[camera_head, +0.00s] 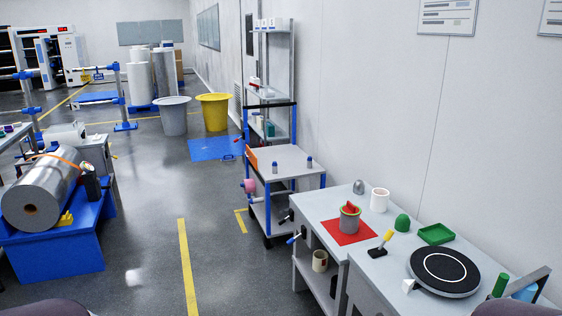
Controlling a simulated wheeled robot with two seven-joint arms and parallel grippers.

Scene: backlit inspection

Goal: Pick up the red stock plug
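A small red piece (351,207), perhaps the red stock plug, shows at the top of a grey cup (349,222). The cup stands upright on a red mat (331,233) on the grey workbench at the right. The lower part of the red piece is hidden by the cup, so I cannot tell its full shape. Neither of my grippers is in view. Only dark rounded parts, probably of my arms, show at the bottom left and bottom right edges.
Around the mat stand a white cup (379,200), a green dome (402,223), a green tray (436,234), a yellow-handled tool (384,241) and a black turntable (468,271). A shelf cart (290,160) stands behind. A blue stand with a roll (60,251) is left; floor between is clear.

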